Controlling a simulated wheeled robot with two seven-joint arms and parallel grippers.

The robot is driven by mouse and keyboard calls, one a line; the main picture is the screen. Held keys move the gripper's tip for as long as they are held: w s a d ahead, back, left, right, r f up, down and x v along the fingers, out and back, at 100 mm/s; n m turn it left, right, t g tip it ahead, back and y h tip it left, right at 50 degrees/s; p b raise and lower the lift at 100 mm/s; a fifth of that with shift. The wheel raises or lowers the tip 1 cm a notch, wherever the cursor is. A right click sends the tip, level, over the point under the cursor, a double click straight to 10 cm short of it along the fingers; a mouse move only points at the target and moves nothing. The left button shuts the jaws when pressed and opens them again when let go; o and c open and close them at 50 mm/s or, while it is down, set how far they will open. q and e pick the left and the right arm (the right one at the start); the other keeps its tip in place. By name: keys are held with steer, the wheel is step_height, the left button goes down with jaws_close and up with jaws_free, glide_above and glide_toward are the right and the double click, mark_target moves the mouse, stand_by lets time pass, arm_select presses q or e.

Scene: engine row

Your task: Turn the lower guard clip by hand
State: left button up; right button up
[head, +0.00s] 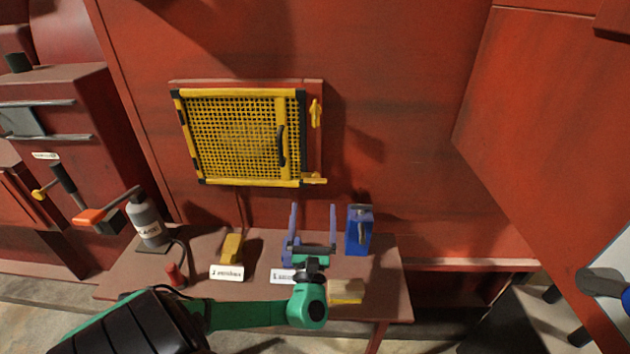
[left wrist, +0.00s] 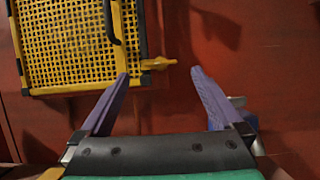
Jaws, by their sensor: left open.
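The yellow mesh guard (head: 240,138) is closed flat on the red wall, with a black handle on its right side. The lower guard clip (head: 314,179) is yellow and lies level at the guard's lower right corner, its inner end at the frame. The upper clip (head: 315,112) stands upright. My left gripper (head: 314,210) is open and empty, its purple fingers pointing up just below the lower clip. In the left wrist view the lower clip (left wrist: 158,63) lies just beyond and between the open fingertips (left wrist: 160,75), apart from them. My right gripper is not in view.
A bench (head: 205,240) below the guard holds a blue box (head: 358,235) right of my fingers, a yellow block (head: 232,248), a pale yellow block (head: 346,291) and a grey bottle (head: 148,222). The wall right of the clips is clear.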

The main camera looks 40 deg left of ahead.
mark_target(315, 183)
arm_select(q)
steer(key=x, duration=0.2)
steer(key=p+x, duration=0.1)
steer(key=x, duration=0.2)
steer(key=f+x, duration=0.1)
steer(key=x, duration=0.2)
steer(key=shift+w+a+f, duration=0.1)
steer(key=shift+w+a, duration=0.1)
steer(key=shift+a, duration=0.1)
steer(key=shift+c, duration=1.2)
steer(key=c, duration=1)
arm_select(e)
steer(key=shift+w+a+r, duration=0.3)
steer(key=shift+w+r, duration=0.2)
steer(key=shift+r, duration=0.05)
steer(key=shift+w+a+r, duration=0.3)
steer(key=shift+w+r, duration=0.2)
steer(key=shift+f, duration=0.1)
